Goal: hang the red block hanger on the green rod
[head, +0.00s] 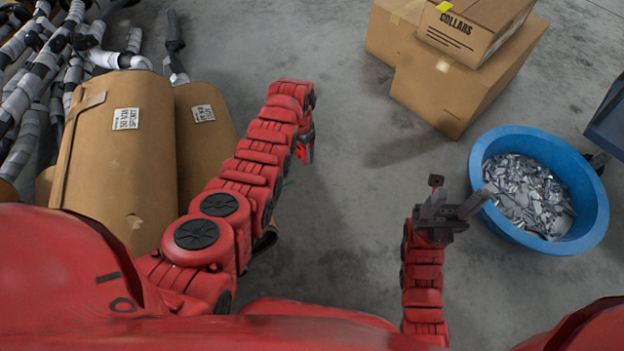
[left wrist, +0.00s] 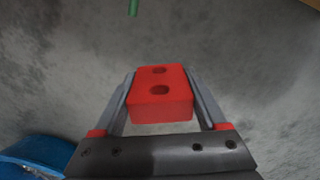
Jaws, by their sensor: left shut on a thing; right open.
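The red block hanger (left wrist: 158,105) has two dark oval openings in its upper face. In the left wrist view it sits between the two fingers of my left gripper (left wrist: 160,85), which is shut on it and holds it over the grey floor. The tip of the green rod (left wrist: 133,7) shows at the top edge of that view, apart from the block; its rest is out of frame. In the head view my left gripper (head: 306,146) is mostly hidden by its own arm, and I cannot clearly make out the block there. My right gripper (head: 448,208) is open and empty, near the blue tub.
A blue tub (head: 597,205) of metal scraps stands at right. Cardboard boxes (head: 445,85) are stacked at the upper right. Large cardboard rolls (head: 125,160) stand at left before piled grey pipes (head: 40,85). The floor between the arms is clear.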

